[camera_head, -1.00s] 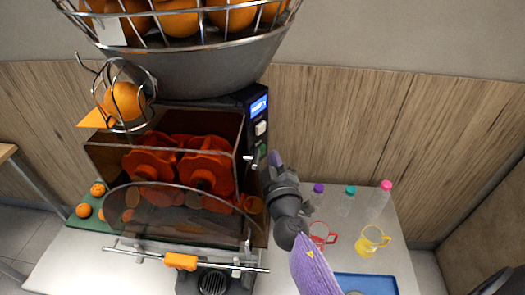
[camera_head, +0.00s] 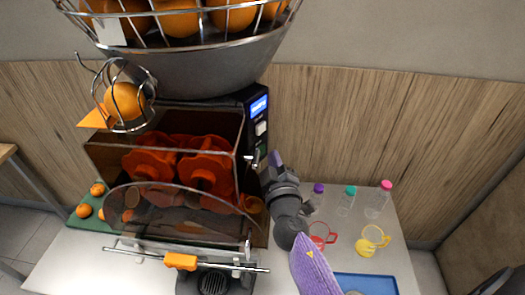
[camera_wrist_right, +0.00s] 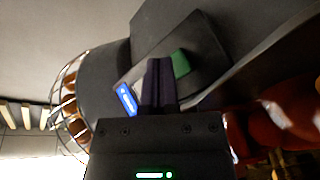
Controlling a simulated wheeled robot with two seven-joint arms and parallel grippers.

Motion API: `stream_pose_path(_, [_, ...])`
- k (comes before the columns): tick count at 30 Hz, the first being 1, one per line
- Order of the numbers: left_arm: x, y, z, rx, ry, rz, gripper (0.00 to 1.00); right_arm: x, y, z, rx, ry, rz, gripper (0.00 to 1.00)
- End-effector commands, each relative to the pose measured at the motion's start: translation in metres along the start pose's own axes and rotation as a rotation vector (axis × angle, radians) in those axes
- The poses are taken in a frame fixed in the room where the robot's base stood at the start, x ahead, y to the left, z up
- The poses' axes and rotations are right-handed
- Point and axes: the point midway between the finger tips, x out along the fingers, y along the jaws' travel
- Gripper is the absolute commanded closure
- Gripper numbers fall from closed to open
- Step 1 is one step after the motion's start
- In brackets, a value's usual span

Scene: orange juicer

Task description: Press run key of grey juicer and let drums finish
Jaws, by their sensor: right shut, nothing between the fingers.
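The grey juicer (camera_head: 200,75) stands on the table, with orange drums (camera_head: 205,172) behind its clear front cover. A dark control panel on its right side carries a lit blue display (camera_head: 259,106), a pale switch (camera_head: 261,128) and a green key. The green key (camera_wrist_right: 181,63) shows clearly in the right wrist view, just beside the closed fingertips. My right gripper (camera_head: 274,160) is shut and empty at the panel's right side; its fingers also show in the wrist view (camera_wrist_right: 158,68). I cannot tell whether they touch the panel. My left gripper is not in view.
A wire basket of oranges (camera_head: 175,22) tops the juicer. Several capped bottles (camera_head: 346,203), a red mug (camera_head: 322,236), a yellow mug (camera_head: 371,241) and a blue tray (camera_head: 378,284) stand on the table at right. Loose oranges (camera_head: 84,211) lie on a green surface at left.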

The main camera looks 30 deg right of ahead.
Motion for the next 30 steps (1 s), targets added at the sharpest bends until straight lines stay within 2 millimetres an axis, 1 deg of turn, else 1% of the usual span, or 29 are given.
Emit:
stream_pose_path(5, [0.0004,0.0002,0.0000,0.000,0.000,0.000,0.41,0.0004,-0.0004,-0.0003,0.001,0.000,0.000,1.00])
stream_pose_path(12, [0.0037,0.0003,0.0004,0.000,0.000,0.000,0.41,0.0058,-0.0042,-0.0042,0.001,0.001,0.001,1.00])
stream_pose_path(30, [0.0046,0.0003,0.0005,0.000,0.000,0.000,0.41,0.0080,-0.0061,-0.0057,0.000,0.000,0.000,1.00])
